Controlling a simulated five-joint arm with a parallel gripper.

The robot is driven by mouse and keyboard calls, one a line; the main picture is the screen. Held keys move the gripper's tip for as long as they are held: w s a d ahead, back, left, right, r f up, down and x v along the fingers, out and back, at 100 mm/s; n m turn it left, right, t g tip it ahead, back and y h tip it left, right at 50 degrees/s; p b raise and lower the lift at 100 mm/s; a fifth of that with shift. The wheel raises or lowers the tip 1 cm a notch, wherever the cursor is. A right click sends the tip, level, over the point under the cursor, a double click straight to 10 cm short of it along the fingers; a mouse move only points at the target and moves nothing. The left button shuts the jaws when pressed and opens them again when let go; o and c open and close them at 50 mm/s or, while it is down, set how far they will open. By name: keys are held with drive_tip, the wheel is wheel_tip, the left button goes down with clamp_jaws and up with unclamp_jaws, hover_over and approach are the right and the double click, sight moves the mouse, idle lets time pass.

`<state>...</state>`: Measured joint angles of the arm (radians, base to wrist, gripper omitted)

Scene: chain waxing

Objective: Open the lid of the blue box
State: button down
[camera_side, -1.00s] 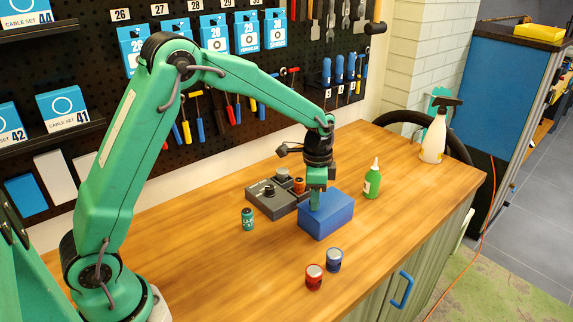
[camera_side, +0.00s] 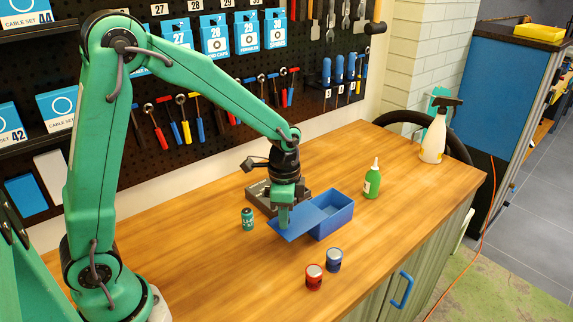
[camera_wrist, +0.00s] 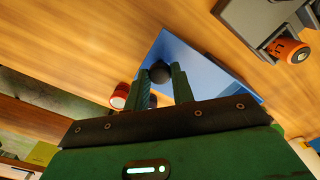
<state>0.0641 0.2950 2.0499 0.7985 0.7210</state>
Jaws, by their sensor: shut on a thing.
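The blue box (camera_side: 340,224) stands on the wooden bench and its top is partly uncovered, so its inside shows at the right. Its blue lid (camera_side: 290,230) is shifted left and sticks out past the box's left side, roughly flat. My gripper (camera_side: 284,222) is above the lid, with its fingers shut on a dark round knob (camera_wrist: 160,72) on the lid. In the wrist view the lid (camera_wrist: 205,68) spreads out around the fingers. The gripper hides part of the lid in the side view.
A red can (camera_side: 314,276) and a blue can (camera_side: 334,259) stand in front of the box. A teal can (camera_side: 248,219) is to the left. A grey tray (camera_side: 259,201) is behind my gripper. A green bottle (camera_side: 372,180) and a spray bottle (camera_side: 433,140) stand to the right.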

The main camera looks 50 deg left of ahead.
drive_tip(key=shift+w+r, duration=0.1)
drive_tip(key=c, duration=1.2)
unclamp_jaws()
drive_tip(key=shift+o, duration=0.2)
drive_tip(key=shift+r, duration=3.85)
